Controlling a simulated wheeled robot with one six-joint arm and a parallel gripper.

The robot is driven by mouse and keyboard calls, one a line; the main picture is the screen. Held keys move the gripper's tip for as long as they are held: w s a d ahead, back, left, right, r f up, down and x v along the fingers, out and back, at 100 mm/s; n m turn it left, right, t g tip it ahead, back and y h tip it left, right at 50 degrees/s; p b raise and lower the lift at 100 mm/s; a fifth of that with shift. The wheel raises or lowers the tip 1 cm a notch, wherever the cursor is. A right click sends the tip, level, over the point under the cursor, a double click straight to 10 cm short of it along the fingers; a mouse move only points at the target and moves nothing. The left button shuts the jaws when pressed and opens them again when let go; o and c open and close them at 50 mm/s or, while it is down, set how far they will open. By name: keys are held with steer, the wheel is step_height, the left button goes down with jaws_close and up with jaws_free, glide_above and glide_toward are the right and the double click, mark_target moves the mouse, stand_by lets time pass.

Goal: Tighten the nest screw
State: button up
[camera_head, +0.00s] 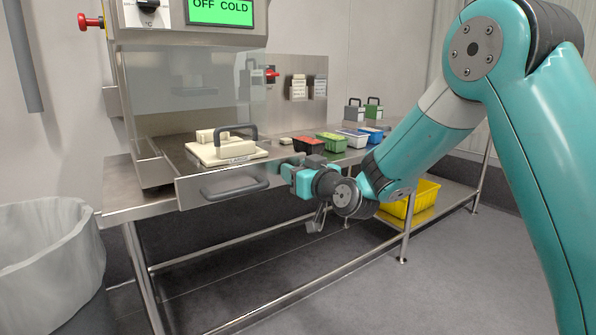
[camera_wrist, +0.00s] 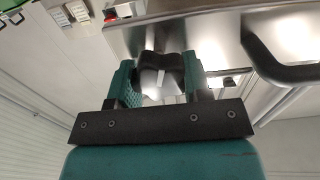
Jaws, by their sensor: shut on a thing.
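My gripper (camera_head: 290,174) is at the right end of the pulled-out steel drawer front, low beside the bench edge. In the wrist view its two teal fingers (camera_wrist: 160,82) are closed on a dark knob with a white mark (camera_wrist: 160,66), which I take for the nest screw. In the head view the knob is hidden by my gripper. A cream nest block (camera_head: 228,152) with a dark handle sits on the drawer, left of my gripper. How far the screw is turned cannot be told.
The drawer handle (camera_head: 235,187) is left of my gripper; it also shows in the wrist view (camera_wrist: 285,70). The machine's green display (camera_head: 220,11) reads OFF COLD. Coloured trays (camera_head: 333,142) stand on the bench behind my gripper. A yellow crate (camera_head: 415,199) sits below. A lined bin (camera_head: 50,250) stands left.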

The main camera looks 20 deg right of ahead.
steer(key=m, duration=0.4)
steer(key=shift+d+p, duration=0.15)
steer(key=shift+p, duration=0.2)
steer(key=m+p, duration=0.1)
steer(key=m, duration=0.3)
steer(key=shift+w+d, duration=0.1)
steer(key=m+p, duration=0.2)
steer(key=m, duration=0.1)
steer(key=shift+m, duration=0.4)
steer(key=m+p, duration=0.2)
steer(key=m, duration=0.2)
steer(key=shift+d+f+m, duration=0.1)
steer(key=shift+m, duration=0.2)
steer(key=m+p, duration=0.2)
steer(key=m, duration=0.1)
steer(key=shift+f+m+p, duration=0.1)
steer(key=shift+m+p, duration=0.2)
steer(key=m+p, duration=0.3)
steer(key=m, duration=0.1)
steer(key=shift+f+m, duration=0.15)
steer(key=shift+m, duration=0.15)
steer(key=m+p, duration=0.2)
steer(key=m, duration=0.2)
steer(key=shift+p, duration=0.4)
steer(key=shift+a+f+m+p, duration=0.15)
steer(key=shift+m+p, duration=0.45)
steer(key=shift+m, duration=0.4)
steer(key=shift+a+f+m+p, duration=0.1)
steer(key=shift+m+p, duration=0.5)
steer(key=shift+m, duration=0.4)
